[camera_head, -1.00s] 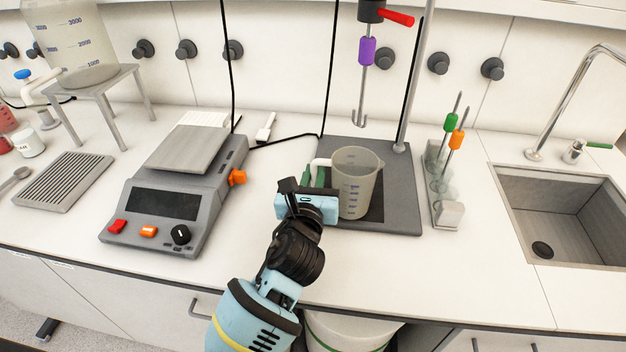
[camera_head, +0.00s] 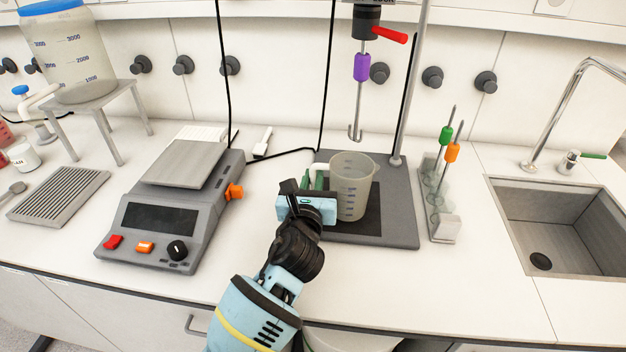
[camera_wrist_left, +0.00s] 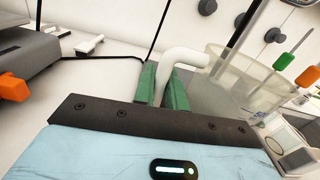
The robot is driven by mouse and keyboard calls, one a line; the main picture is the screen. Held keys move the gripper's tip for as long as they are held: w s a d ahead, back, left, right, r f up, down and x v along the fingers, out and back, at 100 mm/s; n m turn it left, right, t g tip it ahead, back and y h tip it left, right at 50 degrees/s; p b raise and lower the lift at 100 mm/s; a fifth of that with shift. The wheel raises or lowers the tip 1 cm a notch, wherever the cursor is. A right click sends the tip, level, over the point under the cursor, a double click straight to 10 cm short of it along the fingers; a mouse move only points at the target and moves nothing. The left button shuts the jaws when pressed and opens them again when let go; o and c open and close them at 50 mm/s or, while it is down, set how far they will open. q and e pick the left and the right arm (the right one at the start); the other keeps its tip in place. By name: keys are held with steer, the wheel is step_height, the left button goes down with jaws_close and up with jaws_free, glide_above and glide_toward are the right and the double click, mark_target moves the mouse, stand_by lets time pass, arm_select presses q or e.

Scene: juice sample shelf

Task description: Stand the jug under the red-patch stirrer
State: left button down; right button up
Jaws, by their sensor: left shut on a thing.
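The translucent measuring jug (camera_head: 354,188) is over the dark mat on the grey stand base (camera_head: 400,210); I cannot tell whether it touches it. My left gripper (camera_head: 319,183) is shut on the jug's white handle, its green fingers (camera_wrist_left: 162,88) either side of it in the left wrist view. The jug (camera_wrist_left: 240,85) is upright, to the right of the fingers there. A hooked stirrer (camera_head: 359,90) with a purple patch hangs above and behind the jug, below a red lever (camera_head: 391,35). I see no red patch on a stirrer. My right gripper is out of view.
A rack (camera_head: 438,205) with a green-patch stirrer (camera_head: 445,134) and an orange-patch stirrer (camera_head: 452,152) stands right of the base, before the sink (camera_head: 570,225). A scale (camera_head: 170,210) is at left. The stand's pole (camera_head: 408,90) rises behind the jug.

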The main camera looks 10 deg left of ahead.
arm_select(q)
steer(key=shift+f, duration=0.1)
stand_by(0.7)
steer(key=c, duration=1.4)
jaws_free()
steer(key=shift+o, duration=0.2)
steer(key=shift+f, duration=0.2)
steer(key=shift+s+r+p, duration=0.1)
steer(key=shift+s+p, duration=0.3)
steer(key=shift+s, duration=3.5)
